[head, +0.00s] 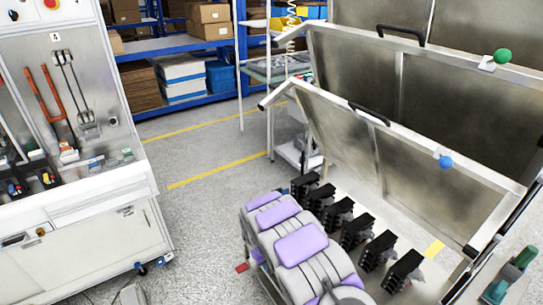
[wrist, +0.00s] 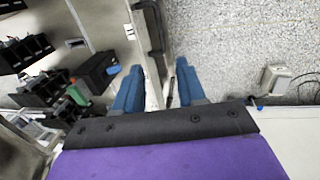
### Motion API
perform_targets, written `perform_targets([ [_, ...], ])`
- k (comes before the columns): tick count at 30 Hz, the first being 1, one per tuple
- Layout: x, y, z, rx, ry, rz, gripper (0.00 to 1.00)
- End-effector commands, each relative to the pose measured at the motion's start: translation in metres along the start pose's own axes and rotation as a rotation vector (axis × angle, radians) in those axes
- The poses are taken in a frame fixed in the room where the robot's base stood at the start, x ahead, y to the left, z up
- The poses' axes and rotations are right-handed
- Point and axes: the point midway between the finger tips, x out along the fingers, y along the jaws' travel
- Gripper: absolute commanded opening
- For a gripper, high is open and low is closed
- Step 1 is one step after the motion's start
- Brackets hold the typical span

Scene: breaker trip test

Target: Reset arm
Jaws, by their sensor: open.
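My gripper (wrist: 160,70) shows in the wrist view, its two blue fingers apart with nothing held between them. A pale metal edge and the speckled floor lie beyond the fingers. In the head view my folded grey arm with purple pads is at the bottom centre, and the fingers are hidden. A row of black breaker units (head: 357,231) stands on the bench to the right of my arm. Black units (wrist: 40,92) also show left of the fingers in the wrist view, apart from them.
Two raised metal covers (head: 400,140) stand over the bench, with a green knob (head: 502,56) and a blue knob (head: 446,161). A white cabinet (head: 75,210) with tools stands at left. Open floor (head: 195,195) lies between. A small box with cables (wrist: 274,80) is at right in the wrist view.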

Motion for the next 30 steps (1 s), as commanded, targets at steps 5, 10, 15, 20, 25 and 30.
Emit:
perform_targets([
  [5, -0.019, 0.015, 0.008, 0.026, -0.008, 0.012, 0.40],
  [10, -0.067, 0.048, 0.036, 0.099, -0.037, 0.034, 0.40],
  [15, -0.121, 0.076, 0.075, 0.184, -0.070, 0.045, 0.40],
  [20, -0.167, 0.090, 0.115, 0.260, -0.095, 0.040, 0.40],
  [25, -0.212, 0.095, 0.161, 0.337, -0.120, 0.024, 0.40],
  [30, -0.253, 0.090, 0.209, 0.405, -0.141, -0.005, 0.40],
])
